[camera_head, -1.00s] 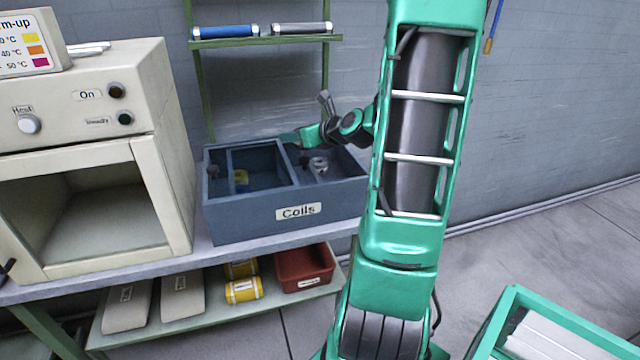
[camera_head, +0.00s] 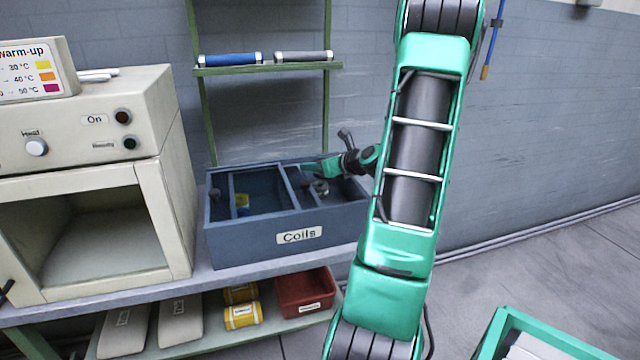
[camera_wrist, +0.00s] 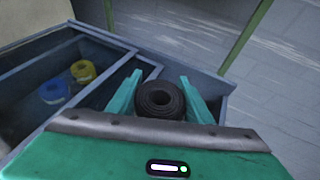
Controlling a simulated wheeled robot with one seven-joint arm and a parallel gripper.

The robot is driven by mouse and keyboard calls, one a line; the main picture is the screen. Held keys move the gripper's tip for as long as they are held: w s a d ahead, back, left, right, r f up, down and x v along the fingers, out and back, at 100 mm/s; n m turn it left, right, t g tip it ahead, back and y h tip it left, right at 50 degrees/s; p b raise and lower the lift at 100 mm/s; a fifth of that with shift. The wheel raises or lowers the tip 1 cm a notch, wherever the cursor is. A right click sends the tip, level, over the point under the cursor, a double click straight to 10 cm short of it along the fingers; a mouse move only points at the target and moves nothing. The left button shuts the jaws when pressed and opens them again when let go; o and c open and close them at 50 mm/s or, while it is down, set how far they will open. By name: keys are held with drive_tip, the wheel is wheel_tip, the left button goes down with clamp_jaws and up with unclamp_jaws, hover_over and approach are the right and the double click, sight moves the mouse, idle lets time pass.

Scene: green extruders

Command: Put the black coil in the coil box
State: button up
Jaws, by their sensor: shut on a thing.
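The black coil (camera_wrist: 160,101) shows in the wrist view between the two green fingers of my gripper (camera_wrist: 161,98), which is shut on it. The coil box (camera_head: 299,236), a blue-grey box labelled "Coils", stands on the bench. In the head view my gripper (camera_head: 310,172) is at the right part of the box. In the wrist view the coil appears over the right compartment; I cannot tell whether it touches the box floor. A blue coil (camera_wrist: 53,91) and a yellow coil (camera_wrist: 83,71) lie in the left compartment.
A cream oven (camera_head: 95,180) stands close to the left of the box. A rack shelf (camera_head: 266,68) holding a blue and a grey roll is behind it. A red bin (camera_head: 305,291) and yellow packages (camera_head: 242,315) sit on the lower shelf.

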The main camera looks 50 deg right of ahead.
drive_tip(key=shift+s+d+f, duration=0.1)
drive_tip(key=shift+d+f, duration=0.6)
drive_tip(key=shift+f, duration=0.4)
drive_tip(key=shift+s+d+f, duration=0.1)
drive_tip(key=shift+d+f, duration=0.6)
drive_tip(key=shift+f, duration=0.35)
drive_tip(key=shift+d+f, duration=0.7)
drive_tip(key=shift+f, duration=0.4)
drive_tip(key=shift+f, duration=0.4)
drive_tip(key=shift+s+f, duration=0.1)
